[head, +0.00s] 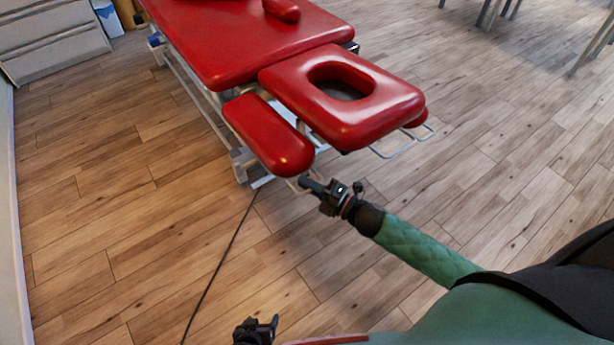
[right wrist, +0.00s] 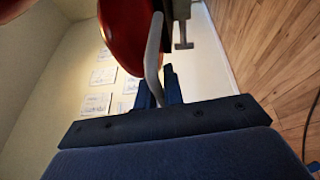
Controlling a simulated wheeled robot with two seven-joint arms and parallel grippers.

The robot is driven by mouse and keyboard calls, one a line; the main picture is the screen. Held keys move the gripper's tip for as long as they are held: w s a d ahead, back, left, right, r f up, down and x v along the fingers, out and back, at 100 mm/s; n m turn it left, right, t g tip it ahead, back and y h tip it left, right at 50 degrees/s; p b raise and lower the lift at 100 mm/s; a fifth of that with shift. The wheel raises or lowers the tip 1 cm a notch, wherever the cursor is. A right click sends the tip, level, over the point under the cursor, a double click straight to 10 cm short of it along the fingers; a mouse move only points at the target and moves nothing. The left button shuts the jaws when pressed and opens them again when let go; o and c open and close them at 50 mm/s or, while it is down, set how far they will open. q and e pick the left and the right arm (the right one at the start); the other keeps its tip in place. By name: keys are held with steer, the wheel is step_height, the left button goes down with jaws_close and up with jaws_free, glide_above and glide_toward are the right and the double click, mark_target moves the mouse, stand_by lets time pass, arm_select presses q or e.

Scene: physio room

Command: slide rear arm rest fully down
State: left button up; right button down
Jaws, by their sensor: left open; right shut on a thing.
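The treatment table has a red face-hole headrest (head: 345,95). A red padded arm rest (head: 268,135) hangs on its left side, lower than the headrest. A second red arm rest (head: 418,117) shows only as a tip on the right. My right gripper (head: 307,184) is at the near end of the left arm rest, shut on its thin metal bar. In the right wrist view the metal bar (right wrist: 153,58) runs between the dark fingers (right wrist: 160,90), beside the red pad (right wrist: 128,35). My left gripper (head: 260,328) is open and empty, low in the head view, away from the table.
The main red table top (head: 250,40) extends to the back left on a pale metal frame. A metal loop (head: 405,145) sticks out under the headrest's right side. A dark cable (head: 222,262) lies on the wood floor. Drawers (head: 50,45) stand back left; the floor around is clear.

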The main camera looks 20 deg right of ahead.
step_height(320, 180, down, 10)
steer(key=s+b, duration=0.1)
steer(key=b, duration=0.2)
steer(key=shift+d, duration=0.15)
steer(key=c, duration=1.5)
jaws_free()
steer(key=shift+f, duration=0.1)
steer(key=shift+d, duration=0.1)
steer(key=shift+v, duration=3.85)
